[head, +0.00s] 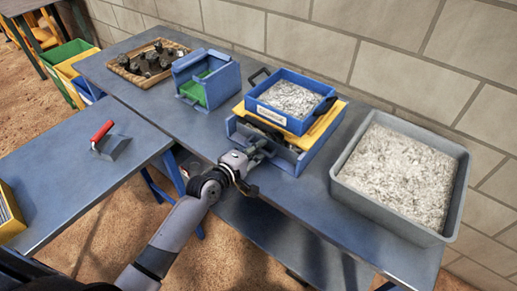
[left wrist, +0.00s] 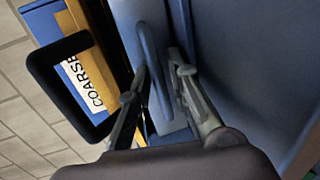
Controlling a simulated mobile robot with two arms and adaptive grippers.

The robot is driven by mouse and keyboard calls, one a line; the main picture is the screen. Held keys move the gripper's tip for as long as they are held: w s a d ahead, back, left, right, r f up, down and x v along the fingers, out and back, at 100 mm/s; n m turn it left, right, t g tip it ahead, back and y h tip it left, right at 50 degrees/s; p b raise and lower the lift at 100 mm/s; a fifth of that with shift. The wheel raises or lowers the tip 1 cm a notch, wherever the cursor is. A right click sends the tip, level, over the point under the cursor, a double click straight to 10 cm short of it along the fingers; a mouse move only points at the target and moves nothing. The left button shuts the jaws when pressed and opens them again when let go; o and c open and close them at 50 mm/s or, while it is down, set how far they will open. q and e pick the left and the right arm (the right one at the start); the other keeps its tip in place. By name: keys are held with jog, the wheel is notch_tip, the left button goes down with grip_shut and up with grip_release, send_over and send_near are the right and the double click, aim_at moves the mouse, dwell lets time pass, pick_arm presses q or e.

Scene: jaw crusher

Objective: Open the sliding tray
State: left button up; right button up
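The sliding tray (head: 284,158) is the low blue box front beneath the yellow-framed unit on the long table. Its top is partly open to view and shows dark and grey shapes inside. My left gripper (head: 262,150) is at its front wall. The exact finger contact is hard to see. My right gripper is in neither view.
A blue sieve box (head: 290,98) of pale gravel sits above the tray. A grey gravel bin (head: 348,190) stands to the right, and a blue box with green inside (head: 207,79) to the left.

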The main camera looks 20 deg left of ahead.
pick_arm(q)
jog(key=shift+c, duration=0.4)
grip_shut()
